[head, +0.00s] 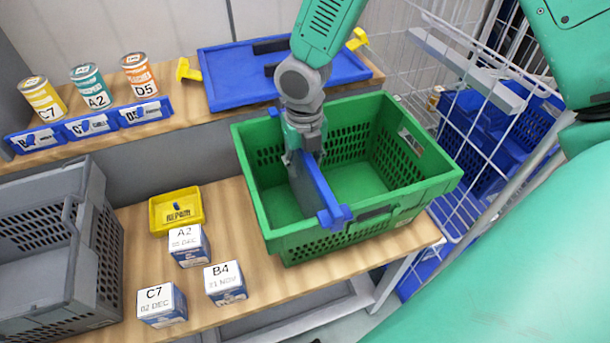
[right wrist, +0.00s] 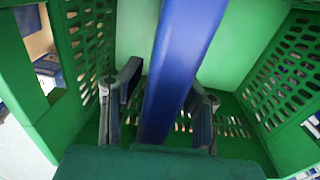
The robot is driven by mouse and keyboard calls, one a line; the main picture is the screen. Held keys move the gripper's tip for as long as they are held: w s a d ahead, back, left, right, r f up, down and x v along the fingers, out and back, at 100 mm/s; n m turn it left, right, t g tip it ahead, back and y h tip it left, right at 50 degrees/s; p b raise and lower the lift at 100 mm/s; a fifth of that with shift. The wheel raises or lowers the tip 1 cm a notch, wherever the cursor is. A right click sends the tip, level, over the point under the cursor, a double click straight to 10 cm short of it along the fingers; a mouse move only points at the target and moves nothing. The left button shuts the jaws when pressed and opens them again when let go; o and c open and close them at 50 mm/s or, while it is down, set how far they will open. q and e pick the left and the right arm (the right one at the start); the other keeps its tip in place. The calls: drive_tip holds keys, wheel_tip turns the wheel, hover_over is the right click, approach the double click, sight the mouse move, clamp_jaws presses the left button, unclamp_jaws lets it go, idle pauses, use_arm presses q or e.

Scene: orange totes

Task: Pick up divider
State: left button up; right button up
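The divider (head: 318,188) is a thin panel with a blue top edge and a grey face. It stands inside the green crate (head: 262,226), running from back to front, with its blue front end at the crate's front wall. My right gripper (head: 305,160) points down at the divider's top edge. In the right wrist view the open fingers (right wrist: 165,105) straddle the divider's blue edge (right wrist: 182,55), with gaps visible on both sides. The fingertips are partly hidden in the head view. My left gripper is not in view.
A grey crate (head: 95,215) stands at the left. A yellow tray (head: 178,222) and small boxes such as B4 (head: 226,284) lie left of the green crate. A blue tray (head: 225,75) and cans sit behind. A white wire rack (head: 470,165) stands close at the right.

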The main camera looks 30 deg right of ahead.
drive_tip(key=shift+w+a+f, duration=0.1)
drive_tip(key=shift+a+f, duration=0.1)
drive_tip(key=shift+f, duration=0.05)
drive_tip(key=shift+a, duration=0.2)
drive_tip(key=shift+r, duration=0.1)
clamp_jaws()
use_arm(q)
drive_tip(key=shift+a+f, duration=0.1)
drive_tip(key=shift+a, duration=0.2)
use_arm(e)
drive_tip(key=shift+d, duration=0.2)
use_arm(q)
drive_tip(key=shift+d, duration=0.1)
